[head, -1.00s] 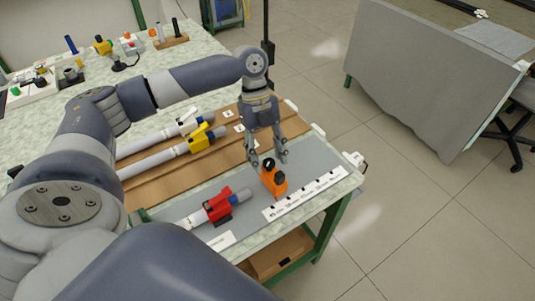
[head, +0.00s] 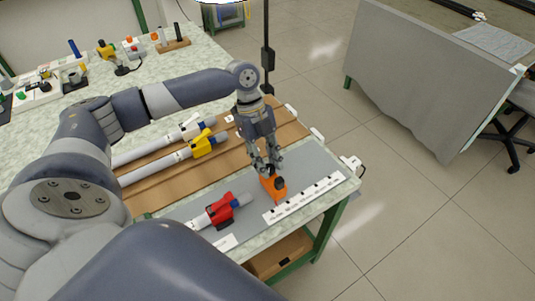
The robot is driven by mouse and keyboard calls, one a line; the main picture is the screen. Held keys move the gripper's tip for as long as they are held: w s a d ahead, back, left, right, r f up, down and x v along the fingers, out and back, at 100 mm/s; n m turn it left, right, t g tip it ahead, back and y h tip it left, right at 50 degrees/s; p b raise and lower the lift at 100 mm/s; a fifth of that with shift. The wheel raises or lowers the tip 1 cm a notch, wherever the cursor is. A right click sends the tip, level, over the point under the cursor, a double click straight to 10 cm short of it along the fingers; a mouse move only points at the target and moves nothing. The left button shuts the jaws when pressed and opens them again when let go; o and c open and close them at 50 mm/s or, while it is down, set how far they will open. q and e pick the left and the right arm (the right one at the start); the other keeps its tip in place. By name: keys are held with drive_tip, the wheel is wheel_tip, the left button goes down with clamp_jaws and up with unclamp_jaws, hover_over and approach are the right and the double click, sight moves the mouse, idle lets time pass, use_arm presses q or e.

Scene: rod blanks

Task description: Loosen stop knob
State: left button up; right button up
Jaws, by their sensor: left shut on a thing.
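The orange stop block (head: 270,189) stands on the grey mat behind a white scale strip. A black knob (head: 279,183) shows on its near right side. My left gripper (head: 266,168) points down over the far end of the block. Its fingers are closed together on the stop knob there, which they mostly hide. My right gripper is not in view.
A white ruler strip (head: 305,197) lies along the table's front edge. A red clamp (head: 219,210) on a rod is left of the block. A yellow clamp (head: 203,143) and white rods lie on the brown board (head: 290,130) behind.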

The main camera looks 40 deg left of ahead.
use_arm(q)
drive_tip(key=n+p, duration=0.1)
drive_tip(key=p, duration=0.1)
drive_tip(key=n+t+p, duration=0.1)
drive_tip(key=n+p, duration=0.1)
drive_tip(key=shift+s+r+n, duration=0.2)
drive_tip(key=shift+n, duration=0.1)
drive_tip(key=shift+f+n+t+p, duration=0.15)
drive_tip(key=shift+n+t+p, duration=0.35)
drive_tip(key=shift+n+p, duration=0.4)
drive_tip(key=o, duration=1.1)
drive_tip(key=shift+a+r, duration=0.1)
drive_tip(key=shift+r, duration=0.1)
drive_tip(key=v, duration=1.1)
drive_tip(key=shift+a+r, duration=0.2)
